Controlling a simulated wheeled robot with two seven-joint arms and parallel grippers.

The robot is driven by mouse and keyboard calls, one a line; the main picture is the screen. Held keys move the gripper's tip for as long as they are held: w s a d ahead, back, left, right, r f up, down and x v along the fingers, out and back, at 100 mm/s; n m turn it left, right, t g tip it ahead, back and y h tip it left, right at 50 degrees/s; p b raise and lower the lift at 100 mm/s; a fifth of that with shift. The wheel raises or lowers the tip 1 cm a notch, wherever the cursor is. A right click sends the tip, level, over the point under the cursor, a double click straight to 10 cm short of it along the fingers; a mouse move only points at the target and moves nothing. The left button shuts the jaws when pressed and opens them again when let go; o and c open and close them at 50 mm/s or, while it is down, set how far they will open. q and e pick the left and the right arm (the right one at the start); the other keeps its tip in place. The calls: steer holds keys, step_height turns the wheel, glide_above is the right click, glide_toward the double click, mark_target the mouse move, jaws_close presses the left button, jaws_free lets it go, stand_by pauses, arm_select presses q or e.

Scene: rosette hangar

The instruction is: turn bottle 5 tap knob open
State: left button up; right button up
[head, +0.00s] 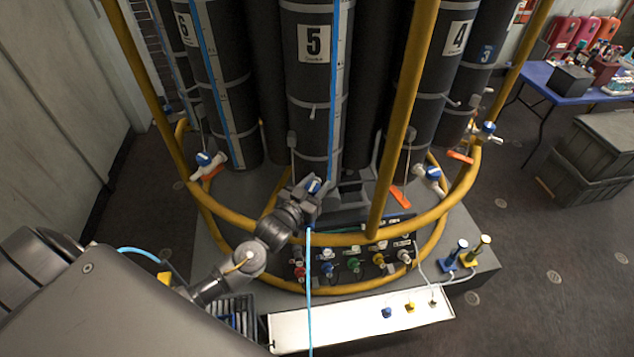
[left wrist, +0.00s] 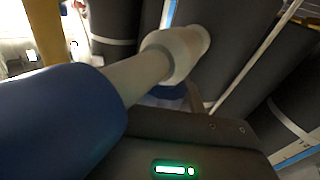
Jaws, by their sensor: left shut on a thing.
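Bottle 5 (head: 313,85) is a tall dark cylinder with a white number 5 label, at the middle of the rack in the head view. Its tap is low on its front, mostly hidden by my left gripper (head: 308,196); a blue part of the tap knob (head: 314,185) shows at the fingers. In the left wrist view, a large blue rounded part (left wrist: 60,120) is close on the left, with a pale stem and white tap body (left wrist: 175,55) behind it. My left gripper is shut on the tap knob. My right gripper is not in view.
A yellow tubular rail (head: 392,120) rings the bottles close to my left arm. Other taps with blue parts sit on both sides, such as bottle 6's (head: 204,160). A panel of coloured valves (head: 352,265) and a white strip (head: 350,322) lie below. A light-blue hose (head: 309,290) hangs down.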

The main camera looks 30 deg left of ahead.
arm_select(q)
steer(key=shift+a+r+n+y, duration=0.1)
steer(key=shift+n+y, duration=0.4)
steer(key=shift+y, duration=0.6)
steer(key=o, duration=1)
steer(key=shift+s, duration=0.15)
steer(key=s+b, duration=0.3)
steer(key=s, duration=0.7)
steer(key=shift+s+b, duration=0.2)
steer(key=shift+b, duration=0.2)
